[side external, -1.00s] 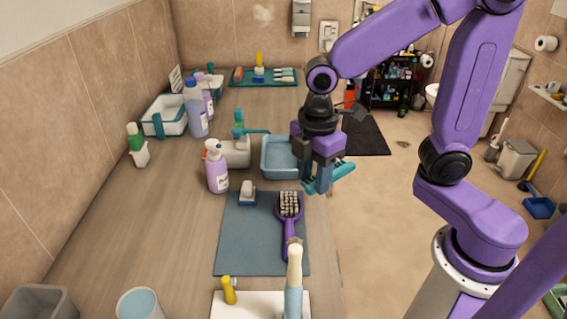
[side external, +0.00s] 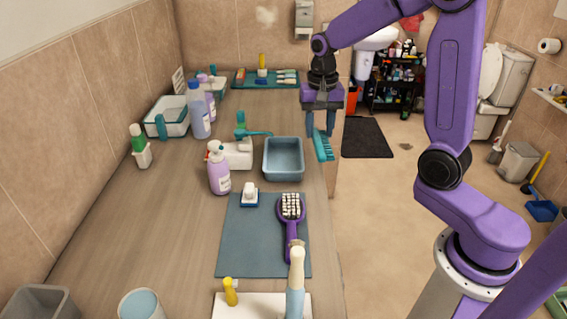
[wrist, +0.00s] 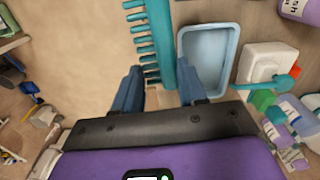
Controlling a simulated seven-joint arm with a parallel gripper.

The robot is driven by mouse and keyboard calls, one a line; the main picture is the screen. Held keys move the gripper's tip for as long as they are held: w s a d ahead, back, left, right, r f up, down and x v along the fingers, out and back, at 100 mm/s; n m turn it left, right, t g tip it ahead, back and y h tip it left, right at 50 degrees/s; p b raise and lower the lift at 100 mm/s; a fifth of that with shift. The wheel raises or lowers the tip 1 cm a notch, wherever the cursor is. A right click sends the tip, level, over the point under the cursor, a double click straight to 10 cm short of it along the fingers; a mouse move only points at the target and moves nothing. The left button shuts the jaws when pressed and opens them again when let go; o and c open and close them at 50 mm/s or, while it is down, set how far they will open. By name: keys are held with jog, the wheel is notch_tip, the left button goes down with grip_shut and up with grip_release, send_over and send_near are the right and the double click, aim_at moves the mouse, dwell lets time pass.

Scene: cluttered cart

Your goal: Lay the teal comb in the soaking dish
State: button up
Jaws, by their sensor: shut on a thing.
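My gripper (side external: 321,127) is shut on the teal comb (side external: 322,146) and holds it in the air beyond the right edge of the counter. The comb hangs to the right of the soaking dish, apart from it. In the wrist view the comb (wrist: 160,45) runs lengthwise between the fingers (wrist: 160,92), with its teeth pointing left. The soaking dish is a light blue rectangular tub (side external: 283,160) near the counter's right edge, and it looks empty. It also shows in the wrist view (wrist: 231,50), just right of the comb.
A purple brush (side external: 291,215) lies on the blue-grey mat (side external: 250,240) in front. Open floor lies right of the counter.

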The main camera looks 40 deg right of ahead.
jog(key=shift+w+d+m, duration=0.15)
jog(key=shift+d+m, duration=0.1)
jog(key=shift+m, duration=0.05)
jog(key=shift+w+d+f, duration=0.1)
jog(key=shift+w+f, duration=0.1)
jog(key=shift+w, duration=0.1)
jog(key=w+f, duration=0.4)
jog(key=w, duration=0.4)
send_over(284, 154)
jog(key=f, duration=0.5)
jog(key=shift+s+f, duration=0.15)
jog(key=shift+s, duration=0.05)
jog(key=shift+w+f, duration=0.2)
jog(key=shift+f, duration=1.45)
jog(key=shift+f, duration=0.15)
jog(key=o, duration=1.1)
